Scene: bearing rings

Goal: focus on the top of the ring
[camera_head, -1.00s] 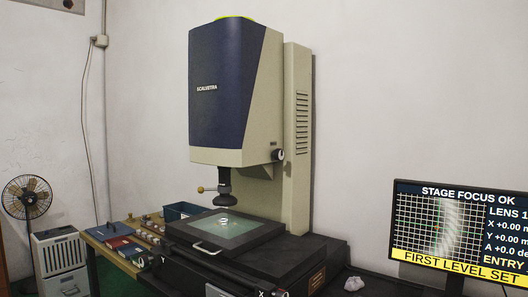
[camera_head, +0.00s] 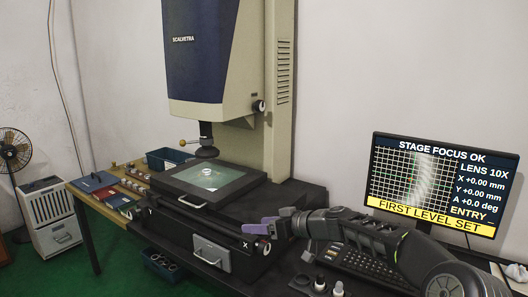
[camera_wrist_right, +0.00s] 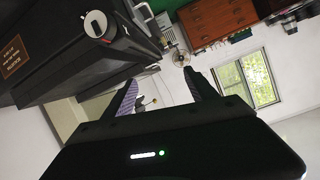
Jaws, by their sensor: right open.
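The ring (camera_head: 207,172) is a small, pale, bright shape on the glass of the stage (camera_head: 230,180), below the measuring machine's lens (camera_head: 206,143); its top edge is too small to make out. A knob (camera_head: 258,106) sits on the side of the machine's head. The monitor (camera_head: 440,185) reads STAGE FOCUS OK, LENS 10X and FIRST LEVEL SET. My right gripper (camera_head: 262,227) is open and empty in front of the stage, near the X knob (camera_head: 263,247). Its two spread fingers also show in the right wrist view (camera_wrist_right: 160,90). My left gripper is out of view.
A keyboard (camera_head: 360,265) lies below the monitor, beside my right arm. A side bench (camera_head: 125,190) with boxes and parts is at the left. A blue bin (camera_head: 168,158) stands behind the stage.

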